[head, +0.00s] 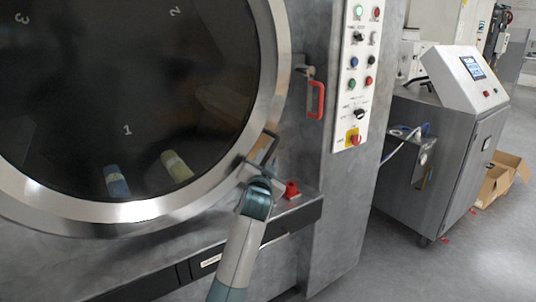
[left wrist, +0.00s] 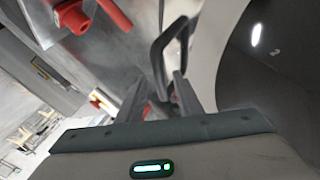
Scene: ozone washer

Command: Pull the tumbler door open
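The tumbler door (head: 270,75) is a large round dark window in a broad steel rim, and it looks closed in the head view. A dark bar handle (head: 272,146) sticks out from the lower right of its rim. My left gripper (head: 257,168) is at the lower end of this handle. In the left wrist view the two fingers (left wrist: 160,98) are apart, with the lower part of the handle (left wrist: 157,58) reaching down between them. I cannot tell whether either finger touches it. My right gripper is in neither view.
A red latch handle (head: 316,100) is on the frame right of the door. A red knob (head: 291,189) stands on the ledge below. A button panel (head: 357,75) is further right. A steel cabinet (head: 440,150) stands beyond, with open floor before it.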

